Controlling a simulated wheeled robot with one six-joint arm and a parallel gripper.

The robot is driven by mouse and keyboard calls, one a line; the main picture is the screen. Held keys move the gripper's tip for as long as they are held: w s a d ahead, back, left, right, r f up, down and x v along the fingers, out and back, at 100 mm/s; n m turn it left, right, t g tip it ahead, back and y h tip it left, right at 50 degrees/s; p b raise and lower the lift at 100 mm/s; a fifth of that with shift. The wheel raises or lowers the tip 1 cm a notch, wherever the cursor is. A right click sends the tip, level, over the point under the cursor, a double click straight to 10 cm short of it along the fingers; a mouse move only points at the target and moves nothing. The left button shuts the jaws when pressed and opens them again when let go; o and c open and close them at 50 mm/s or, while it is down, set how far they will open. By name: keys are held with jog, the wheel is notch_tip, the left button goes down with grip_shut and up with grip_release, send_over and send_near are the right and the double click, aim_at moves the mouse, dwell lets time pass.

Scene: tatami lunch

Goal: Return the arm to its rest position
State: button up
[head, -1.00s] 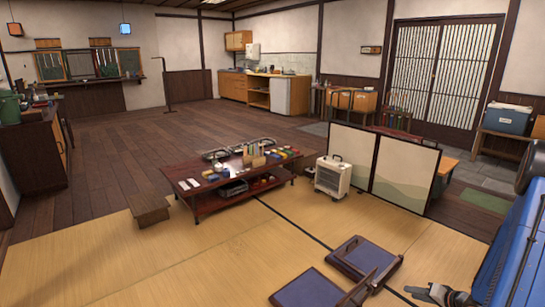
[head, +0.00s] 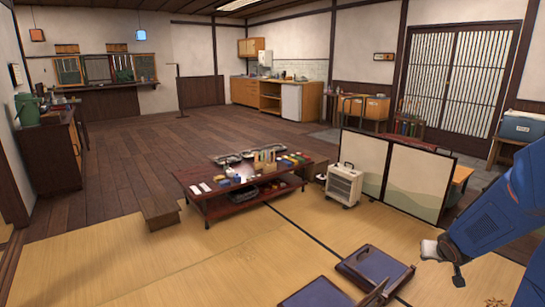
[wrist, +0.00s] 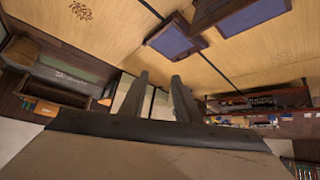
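My blue arm (head: 490,230) reaches in from the right edge of the head view. My gripper (wrist: 159,79) shows in the wrist view with its two dark fingers spread apart and nothing between them. In the head view, the end of the arm is small and partly turned, above the tatami at the right. It is right of a blue-topped floor chair (head: 374,272) and appears clear of it.
A low dark table (head: 205,207) with small colourful items stands at mid-floor. A white heater (head: 343,186) and a low folding screen (head: 415,180) stand behind the tatami on the right. A second floor chair (head: 318,294) is at the bottom edge. The left tatami is clear.

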jog(key=s+a+r+g, duration=0.1)
jog(key=s+a+r, duration=0.9)
jog(key=s+a, duration=0.1)
jog(key=s+a+r+n+g+y, duration=0.1)
jog(key=s+a+r+n+y, duration=0.1)
jog(key=s+a, duration=1.1)
jog(key=s+n+y, duration=0.1)
jog(key=s, duration=0.3)
jog(key=shift+s+a+r+n+g, duration=0.2)
jog(key=shift+s+a+n+g, duration=0.1)
jog(key=shift+a+g, duration=0.1)
